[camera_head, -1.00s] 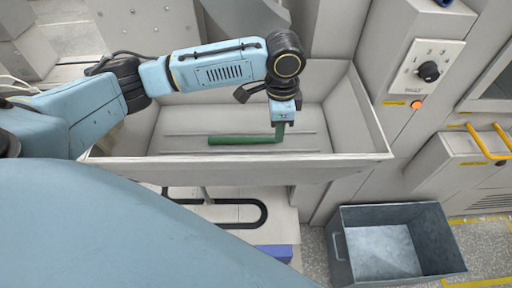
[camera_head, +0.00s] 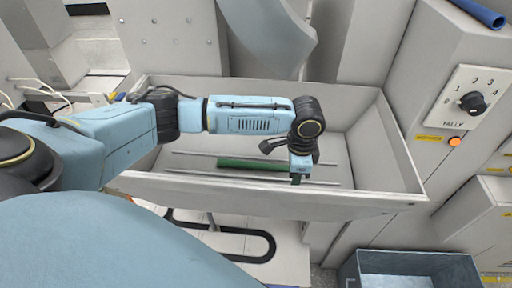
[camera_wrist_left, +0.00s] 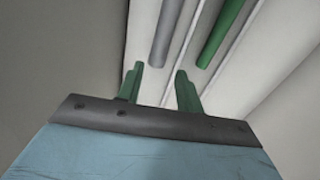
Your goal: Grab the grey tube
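The grey tube (camera_wrist_left: 168,32) lies in the tray (camera_head: 250,200), at the top middle of the left wrist view. Its near end lies roughly ahead of the gap between my fingers, apart from them as far as I can see. I cannot pick it out surely in the head view. A green tube (camera_wrist_left: 222,32) lies beside it, to the right; it also shows in the head view (camera_head: 235,162), partly behind my arm. My left gripper (camera_wrist_left: 160,85) has green fingers, spread apart with nothing between them. In the head view it (camera_head: 297,178) points down inside the tray. My right gripper is out of view.
The tray has raised walls around my gripper. A grey-blue bin (camera_head: 412,264) stands at the lower right. A blue tube (camera_head: 478,13) lies on the cabinet at the upper right. A dial panel (camera_head: 468,97) faces the tray's right side.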

